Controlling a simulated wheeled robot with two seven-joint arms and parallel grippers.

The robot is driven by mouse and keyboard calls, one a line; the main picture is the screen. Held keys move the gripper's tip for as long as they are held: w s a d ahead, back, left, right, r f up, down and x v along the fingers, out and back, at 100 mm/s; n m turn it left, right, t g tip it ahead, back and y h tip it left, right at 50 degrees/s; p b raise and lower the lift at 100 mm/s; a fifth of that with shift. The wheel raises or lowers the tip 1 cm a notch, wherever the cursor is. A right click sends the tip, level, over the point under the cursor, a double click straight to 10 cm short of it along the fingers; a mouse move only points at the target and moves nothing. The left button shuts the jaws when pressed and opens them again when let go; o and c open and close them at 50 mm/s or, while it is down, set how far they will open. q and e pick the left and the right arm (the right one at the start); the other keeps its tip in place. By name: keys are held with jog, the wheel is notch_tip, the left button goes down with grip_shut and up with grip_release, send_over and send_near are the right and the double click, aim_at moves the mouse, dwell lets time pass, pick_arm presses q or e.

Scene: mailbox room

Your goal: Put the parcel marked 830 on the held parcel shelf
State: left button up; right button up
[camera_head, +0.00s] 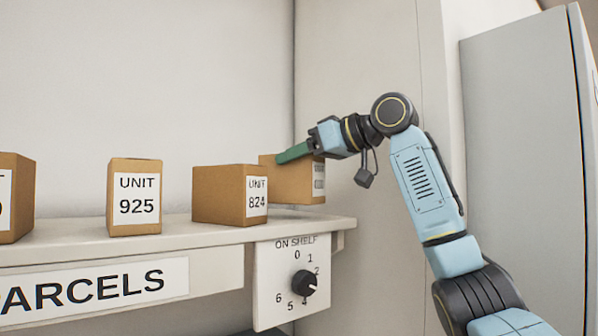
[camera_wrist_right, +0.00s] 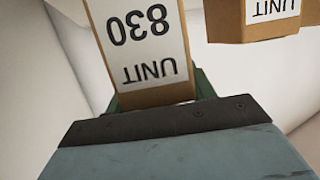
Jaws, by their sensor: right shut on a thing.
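The parcel marked 830 (camera_wrist_right: 143,45) is a brown box with a white label, upside down in the right wrist view. In the head view this brown parcel (camera_head: 290,182) is at the right end of the shelf, behind the 824 parcel, its label too oblique to read. My right gripper (camera_head: 297,152) is shut on it from above, green fingers at its top. I cannot tell whether its base touches the shelf. The held parcel shelf (camera_head: 190,232) is a pale ledge with a sign ending in "PARCELS". My left gripper is not in view.
Parcels marked 824 (camera_head: 230,194) and 925 (camera_head: 135,197) stand on the shelf, with another parcel (camera_head: 15,198) cut off at the left edge. An "ON SHELF" dial (camera_head: 304,283) hangs on the shelf front. A grey cabinet (camera_head: 525,150) stands at right.

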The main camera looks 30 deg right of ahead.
notch_tip(320, 180, down, 2)
jog(key=shift+d+f, duration=0.15)
jog(key=shift+f, duration=0.05)
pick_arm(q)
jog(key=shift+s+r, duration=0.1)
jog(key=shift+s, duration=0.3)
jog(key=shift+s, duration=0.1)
pick_arm(e)
jog(key=o, duration=1.4)
jog(key=shift+f, duration=0.2)
